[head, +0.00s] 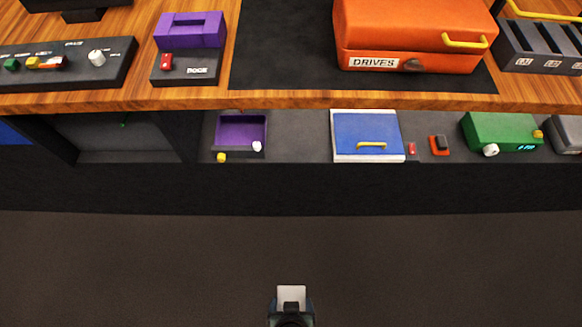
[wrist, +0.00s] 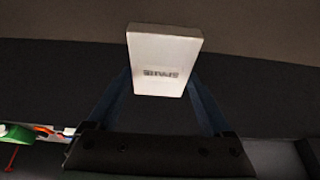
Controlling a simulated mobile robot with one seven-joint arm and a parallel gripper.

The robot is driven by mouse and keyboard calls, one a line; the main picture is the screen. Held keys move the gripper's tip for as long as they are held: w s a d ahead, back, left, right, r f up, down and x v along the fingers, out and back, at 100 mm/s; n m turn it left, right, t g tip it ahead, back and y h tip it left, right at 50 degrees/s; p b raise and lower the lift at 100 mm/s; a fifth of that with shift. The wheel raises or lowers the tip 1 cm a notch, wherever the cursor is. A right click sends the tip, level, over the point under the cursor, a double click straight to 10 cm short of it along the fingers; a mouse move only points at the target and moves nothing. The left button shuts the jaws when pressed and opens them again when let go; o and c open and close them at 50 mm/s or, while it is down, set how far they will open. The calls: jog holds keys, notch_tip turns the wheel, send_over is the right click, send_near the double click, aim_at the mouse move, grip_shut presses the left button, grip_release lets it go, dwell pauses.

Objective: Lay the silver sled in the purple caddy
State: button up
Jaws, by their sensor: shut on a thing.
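The silver sled (head: 291,295) is a small pale flat block in my gripper (head: 291,308), low at the bottom middle of the head view. In the wrist view the sled (wrist: 164,55) shows its face with small dark lettering that I cannot read surely. My gripper (wrist: 160,90) is shut on its near end, and the sled sticks out beyond the fingertips. A purple open tray (head: 241,131), which looks like the caddy, sits on the lower shelf, ahead and to the left of my gripper, well apart from it. Its dark inside looks empty.
A purple block (head: 190,30) stands on the wooden desk (head: 150,102) above. The lower shelf also holds a blue lidded box (head: 367,131) and a green device (head: 500,132). An orange DRIVES case (head: 415,35) sits above. The floor before the shelf is clear.

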jog(key=w+r+p, duration=0.4)
jog(key=w+r, duration=0.5)
jog(key=r, duration=0.4)
jog(key=w+r+p, duration=0.5)
jog(key=w+r, duration=0.4)
jog(key=r, duration=0.4)
jog(key=shift+w+r, duration=0.25)
jog(key=shift+r, duration=0.05)
